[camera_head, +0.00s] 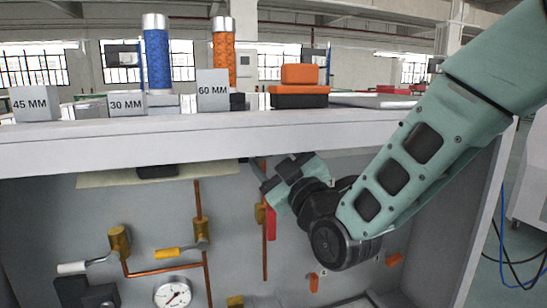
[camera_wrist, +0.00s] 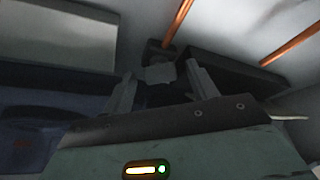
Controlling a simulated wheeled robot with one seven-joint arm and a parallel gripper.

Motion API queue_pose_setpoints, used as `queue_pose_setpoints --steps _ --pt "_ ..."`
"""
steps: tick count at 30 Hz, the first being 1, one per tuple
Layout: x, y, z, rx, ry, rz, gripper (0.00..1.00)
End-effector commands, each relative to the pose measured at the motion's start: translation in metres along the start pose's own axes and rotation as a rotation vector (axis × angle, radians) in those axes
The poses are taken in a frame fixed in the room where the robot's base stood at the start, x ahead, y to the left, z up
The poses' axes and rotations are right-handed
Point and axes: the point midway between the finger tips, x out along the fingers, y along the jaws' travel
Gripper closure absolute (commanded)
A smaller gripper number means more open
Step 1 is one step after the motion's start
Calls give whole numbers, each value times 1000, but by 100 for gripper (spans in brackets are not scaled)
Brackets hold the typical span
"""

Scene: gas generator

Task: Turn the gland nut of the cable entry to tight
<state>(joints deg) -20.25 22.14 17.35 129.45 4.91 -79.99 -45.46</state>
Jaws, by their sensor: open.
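In the wrist view my gripper (camera_wrist: 161,70) is open, with one finger on each side of a small grey block-like piece (camera_wrist: 158,74). This piece may be the gland nut, but the picture is too dark to be sure. I cannot tell whether the fingers touch it. A dark square fitting (camera_wrist: 161,51) is just behind it, below a copper pipe. In the head view my wrist is bent under the front edge of the shelf, and my fingertips cannot be made out. I cannot pick out the cable entry in that view.
The white shelf (camera_head: 150,146) overhangs the panel (camera_head: 60,210) closely above my wrist. A red handle (camera_head: 271,222) hangs just left of my arm. Yellow valves (camera_head: 119,240), copper pipes (camera_head: 200,200) and a gauge (camera_head: 173,293) are further left. A long dark box (camera_wrist: 235,72) lies beside my fingers.

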Motion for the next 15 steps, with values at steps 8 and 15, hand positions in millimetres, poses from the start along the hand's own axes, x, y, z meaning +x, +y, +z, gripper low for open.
queue_pose_setpoints --steps 8,15 --pt "0 0 0 0 0 0 87" --pt "-1 -1 1 12 1 4 86"
